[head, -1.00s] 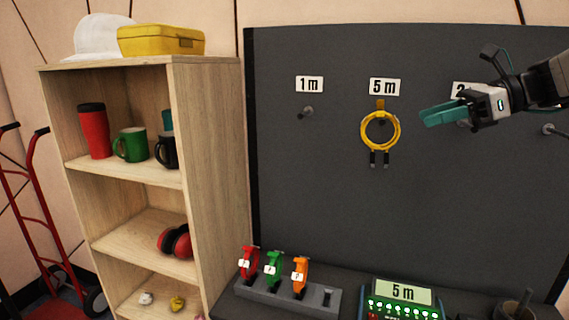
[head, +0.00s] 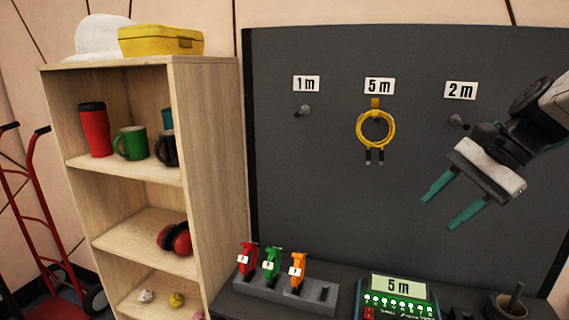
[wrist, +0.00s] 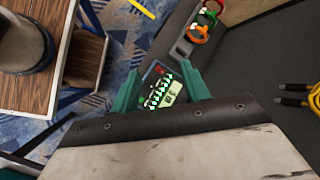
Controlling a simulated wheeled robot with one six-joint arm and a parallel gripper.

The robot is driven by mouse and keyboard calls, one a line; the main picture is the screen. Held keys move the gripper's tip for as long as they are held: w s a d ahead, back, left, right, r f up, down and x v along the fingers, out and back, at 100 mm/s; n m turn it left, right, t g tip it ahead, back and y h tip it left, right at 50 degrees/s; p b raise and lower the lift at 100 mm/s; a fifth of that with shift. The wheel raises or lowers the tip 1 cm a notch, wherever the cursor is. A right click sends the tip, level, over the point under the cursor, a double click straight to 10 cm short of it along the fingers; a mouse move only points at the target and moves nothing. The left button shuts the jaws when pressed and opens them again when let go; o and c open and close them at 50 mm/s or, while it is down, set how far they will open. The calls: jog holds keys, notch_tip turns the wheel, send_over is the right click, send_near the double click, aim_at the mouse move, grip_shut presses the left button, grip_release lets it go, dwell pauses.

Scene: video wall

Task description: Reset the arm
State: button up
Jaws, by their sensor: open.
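My gripper (head: 452,208) is at the right of the head view, in front of the dark board (head: 310,190). Its two teal fingers are apart and nothing is between them; they point down and to the left. In the wrist view the open fingers (wrist: 160,88) frame the tester below, at a distance. A yellow cable coil (head: 361,131) hangs on the board under the 5 m label (head: 379,86), apart from my gripper. The pegs under the 1 m label (head: 306,83) and the 2 m label (head: 460,90) are bare.
A tester (head: 397,292) reading 5 m with green lights sits on the bench below. Left of it, a grey rack (head: 275,291) holds red, green and orange items. A dark pot (head: 508,306) stands at the right. A wooden shelf (head: 213,170) stands at the left.

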jog(key=s+f+n+h, duration=0.3)
jog(key=s+n, duration=0.2)
jog(key=s, duration=0.4)
jog(key=s+a+f+n+h, duration=0.1)
jog(key=s+f+n+h, duration=0.2)
jog(key=s+n, duration=0.3)
jog(key=shift+s+a+f+n+h, duration=0.35)
jog(key=shift+s+f, duration=0.45)
jog(key=shift+s, duration=0.65)
jog(key=shift+d, duration=0.1)
dwell(0.7)
